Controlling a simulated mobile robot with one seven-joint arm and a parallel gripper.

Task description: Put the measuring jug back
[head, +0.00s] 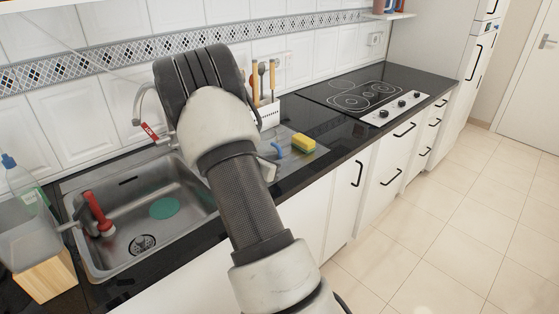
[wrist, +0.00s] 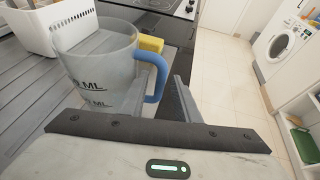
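The measuring jug (wrist: 98,65) is a clear cup with dark ML marks and a blue handle. It stands upright on the ridged drainboard in the wrist view. In the head view my arm hides its body, and only the blue handle (head: 278,150) shows. My gripper (wrist: 161,95) is open, with its fingers apart on either side of the handle. The left finger overlaps the jug's wall in the picture; the right finger is beyond the handle's outer side. Whether either finger touches the handle I cannot tell. Part of my gripper (head: 269,167) shows beside the handle in the head view.
A yellow sponge (head: 303,143) lies right of the jug. A white utensil holder (head: 265,115) stands behind. The dark counter before the cooktop (head: 365,97) is clear.

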